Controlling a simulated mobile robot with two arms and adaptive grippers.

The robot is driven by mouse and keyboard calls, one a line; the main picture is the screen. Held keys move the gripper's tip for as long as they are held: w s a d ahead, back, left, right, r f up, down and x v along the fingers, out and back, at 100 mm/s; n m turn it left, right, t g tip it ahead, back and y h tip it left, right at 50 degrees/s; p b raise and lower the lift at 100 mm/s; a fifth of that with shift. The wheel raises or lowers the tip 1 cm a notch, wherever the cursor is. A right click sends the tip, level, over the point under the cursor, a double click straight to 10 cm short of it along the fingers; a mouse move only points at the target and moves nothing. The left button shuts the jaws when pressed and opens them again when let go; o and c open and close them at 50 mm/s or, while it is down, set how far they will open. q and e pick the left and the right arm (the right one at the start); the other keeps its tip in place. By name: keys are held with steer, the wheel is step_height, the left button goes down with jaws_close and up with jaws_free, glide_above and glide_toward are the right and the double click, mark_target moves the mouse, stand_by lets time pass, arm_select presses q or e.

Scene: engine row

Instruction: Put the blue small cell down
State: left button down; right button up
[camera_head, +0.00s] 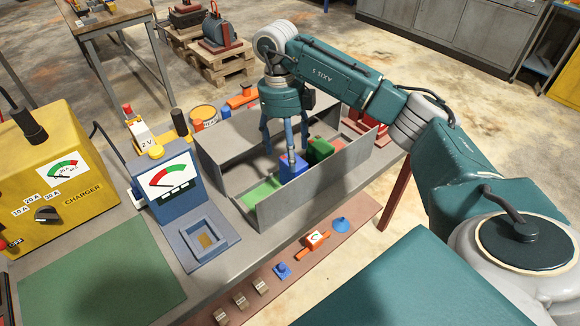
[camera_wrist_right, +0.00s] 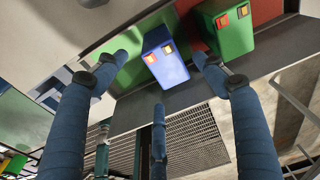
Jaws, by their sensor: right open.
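The blue small cell (camera_head: 293,168) stands inside the grey open box (camera_head: 315,191), beside a larger green cell (camera_head: 319,150). In the right wrist view the blue cell (camera_wrist_right: 165,60) shows two coloured terminals on top and seems to stand at the edge of the green floor section (camera_wrist_right: 125,72). My right gripper (camera_head: 287,150) reaches down into the box from above. Its fingers (camera_wrist_right: 163,80) are spread on both sides of the blue cell, with gaps visible. The blue cell's base is partly hidden by the box wall. My left gripper is not in view.
The box has a red floor section (camera_head: 357,122) beyond the green cell. A blue meter (camera_head: 168,185) and a yellow charger (camera_head: 58,170) stand left of it. Small parts lie on the brown strip (camera_head: 345,215) in front. The green mat (camera_head: 95,272) is clear.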

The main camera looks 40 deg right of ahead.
steer(key=r, duration=0.5)
steer(key=shift+w+r, duration=0.3)
steer(key=shift+w, duration=0.05)
steer(key=shift+s+f, duration=0.1)
